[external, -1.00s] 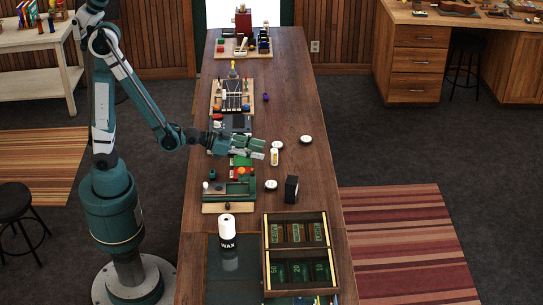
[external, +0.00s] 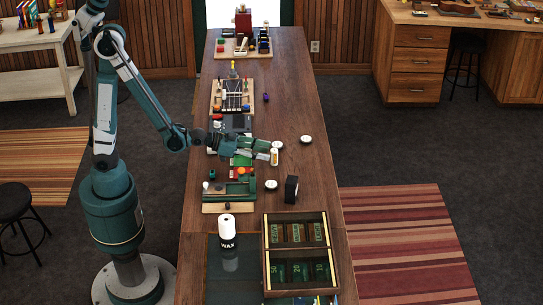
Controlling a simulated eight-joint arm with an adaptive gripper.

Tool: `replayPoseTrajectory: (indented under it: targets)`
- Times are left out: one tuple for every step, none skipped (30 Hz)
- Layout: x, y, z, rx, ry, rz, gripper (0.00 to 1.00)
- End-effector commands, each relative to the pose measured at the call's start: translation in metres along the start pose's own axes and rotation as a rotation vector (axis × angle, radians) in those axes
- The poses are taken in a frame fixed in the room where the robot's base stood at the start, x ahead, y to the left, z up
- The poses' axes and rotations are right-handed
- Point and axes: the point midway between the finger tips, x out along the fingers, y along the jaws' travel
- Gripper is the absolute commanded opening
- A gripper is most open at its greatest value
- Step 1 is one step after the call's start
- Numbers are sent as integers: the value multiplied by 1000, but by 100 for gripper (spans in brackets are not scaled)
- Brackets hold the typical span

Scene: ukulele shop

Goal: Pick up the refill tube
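A small upright tube, white with a yellowish label (external: 274,158), which I take to be the refill tube, stands near the middle of the long wooden counter. My gripper (external: 269,149) reaches in low from the left and its fingertips are at the upper part of the tube, overlapping it in this view. The fingers are too small here to tell whether they touch the tube or how far apart they are. The upper part of the tube is partly hidden by them.
White round discs lie nearby: one just above (external: 277,144), one below (external: 271,184), one to the right (external: 305,139). A black block (external: 291,188) stands below right. A green tray (external: 231,189), a WAX container (external: 227,231) and a wooden divided box (external: 265,250) are nearer. The counter's right side is fairly clear.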

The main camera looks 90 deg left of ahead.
Motion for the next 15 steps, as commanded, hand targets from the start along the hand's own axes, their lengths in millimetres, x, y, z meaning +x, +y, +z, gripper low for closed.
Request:
replayPoseTrajectory:
  targets:
    - [0, 0, 0, 0, 0, 0, 39]
    - [0, 0, 0, 0, 0, 0, 39]
    - [1, 0, 0, 0, 0, 0, 39]
    - [2, 0, 0, 0, 0, 0, 39]
    - [3, 0, 0, 0, 0, 0, 39]
    - [5, 0, 0, 0, 0, 0, 39]
    - [8, 0, 0, 0, 0, 0, 39]
    - [10, 0, 0, 0, 0, 0, 39]
    - [14, 0, 0, 0, 0, 0, 39]
    - [17, -1, 0, 0, 0, 0, 39]
    - [21, -1, 0, 0, 0, 0, 39]
    - [25, -1, 0, 0, 0, 0, 39]
    - [29, -1, 0, 0, 0, 0, 39]
    - [33, -1, 0, 0, 0, 0, 39]
    - [37, -1, 0, 0, 0, 0, 39]
